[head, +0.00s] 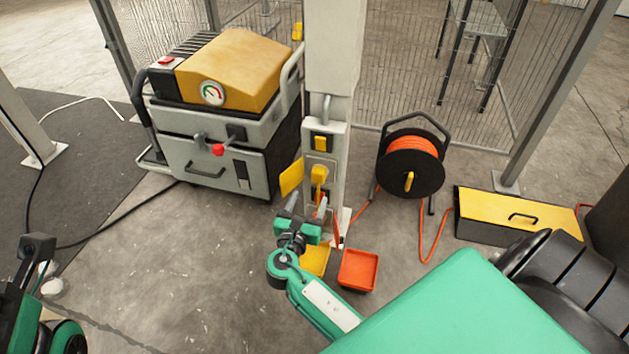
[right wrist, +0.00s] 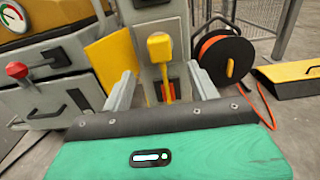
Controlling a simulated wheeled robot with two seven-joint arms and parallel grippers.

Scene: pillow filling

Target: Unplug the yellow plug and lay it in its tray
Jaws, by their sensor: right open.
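The yellow plug (head: 319,175) sits in a socket on the front of the grey post, with a yellow part hanging below it. It also shows in the right wrist view (right wrist: 160,48), between my fingers and beyond them. My right gripper (head: 306,203) is open and empty, just below and in front of the plug; I see no contact. Its two fingers also show in the right wrist view (right wrist: 162,88). The yellow tray (head: 316,262) lies on the floor at the post's foot, partly hidden by my right gripper and arm. My left gripper (head: 38,248) is at the left edge, its jaws unclear.
A yellow flap (head: 291,177) stands out left of the plug. An orange-red tray (head: 358,270) lies right of the yellow one. A machine with a yellow top (head: 230,70) stands left, an orange cable reel (head: 411,162) right, and a yellow-lidded box (head: 515,215) farther right.

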